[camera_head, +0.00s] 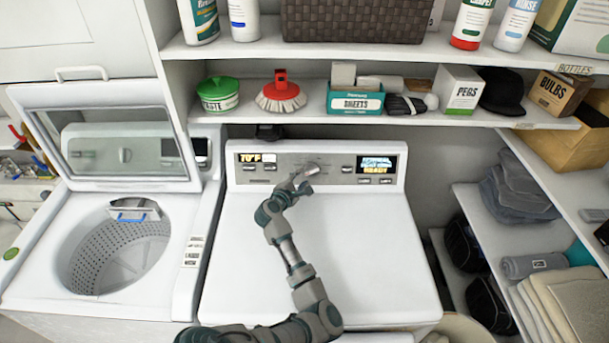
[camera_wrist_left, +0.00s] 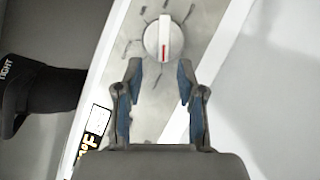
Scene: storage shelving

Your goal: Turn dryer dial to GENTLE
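The dryer dial (camera_wrist_left: 165,38) is a round white knob with a raised bar and a red mark. It sits on the grey control panel (camera_head: 285,172) of the white dryer (camera_head: 340,250). In the left wrist view the bar runs nearly up and down, red mark on its lower half. Dark tick marks surround the dial; no GENTLE label is readable. My left gripper (camera_wrist_left: 160,70) is open and empty, its fingertips just short of the dial in the picture. In the head view the left gripper (camera_head: 303,178) is at the panel, partly covering the dial area. My right gripper is not in view.
A display (camera_head: 375,164) is at the panel's right. An open washer (camera_head: 120,240) stands left of the dryer. Above the panel, a shelf (camera_head: 300,115) holds a brush, boxes and a cap. A dark object (camera_wrist_left: 35,90) is beside the panel. The dryer top is clear.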

